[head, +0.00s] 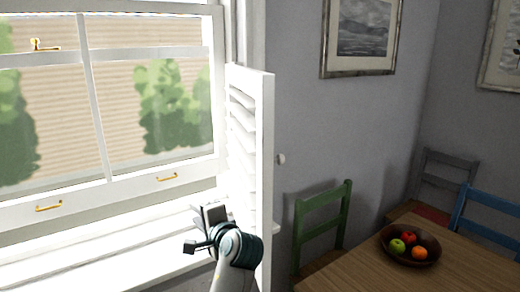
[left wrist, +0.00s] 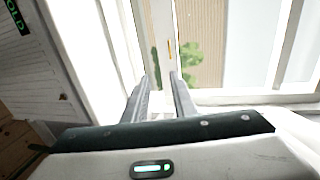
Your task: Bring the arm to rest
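My left arm rises from the bottom of the head view, with its left gripper (head: 203,229) in front of the window sill, beside the white shutter. In the left wrist view, the two fingers of the left gripper (left wrist: 161,80) stand apart with a gap between them. Nothing shows between them, so it is open and empty. They point toward the window. I cannot tell whether the gripper touches the sill or shutter. My right gripper is in neither view.
The white sash window (head: 105,180) has brass handles. The louvred shutter (head: 265,150) stands folded out at its right. A green chair (head: 322,212), a wooden table (head: 460,268) and a fruit bowl (head: 428,257) are at the right. Framed pictures hang on the grey wall.

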